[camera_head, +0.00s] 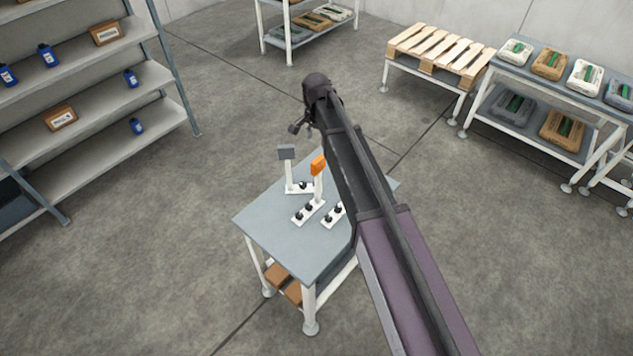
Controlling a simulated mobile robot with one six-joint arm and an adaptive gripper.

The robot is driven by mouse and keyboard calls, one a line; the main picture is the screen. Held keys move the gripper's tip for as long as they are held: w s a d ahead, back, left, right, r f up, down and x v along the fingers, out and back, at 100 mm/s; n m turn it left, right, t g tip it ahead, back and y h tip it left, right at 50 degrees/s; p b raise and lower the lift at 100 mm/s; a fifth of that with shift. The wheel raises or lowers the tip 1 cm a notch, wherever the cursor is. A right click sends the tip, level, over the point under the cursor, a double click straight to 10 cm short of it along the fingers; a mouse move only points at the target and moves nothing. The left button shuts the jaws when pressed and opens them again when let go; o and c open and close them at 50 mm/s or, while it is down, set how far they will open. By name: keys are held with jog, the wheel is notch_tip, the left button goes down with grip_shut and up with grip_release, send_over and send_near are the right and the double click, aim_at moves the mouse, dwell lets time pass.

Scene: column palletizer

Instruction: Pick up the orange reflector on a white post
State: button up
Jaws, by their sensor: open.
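The orange reflector (318,166) stands upright on a white post with a white foot (308,212) on the small grey table (281,243). My gripper (299,129) is open and empty, above the table's far side and, in the picture, just above the reflector. It looks apart from the reflector, but the exact gap cannot be judged. A grey reflector (286,153) on a white post stands to the left of the orange one. Another white foot (333,216) shows to the right, its upper part hidden behind my arm. My arm covers the table's right side.
Brown blocks (283,278) lie on the table's lower shelf. A tall shelf (75,120) with blue bottles and boxes stands at left. The floor around the table is clear.

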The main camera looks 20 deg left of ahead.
aim_at(316, 168)
jog(key=shift+f, duration=0.15)
notch_tip(316, 168, down, 8)
jog(key=b, duration=0.8)
jog(key=shift+f+b, duration=0.2)
jog(key=shift+b, duration=0.1)
dwell(0.5)
jog(key=shift+s+f+b, duration=0.1)
jog(key=shift+f+b, duration=2.5)
grip_shut()
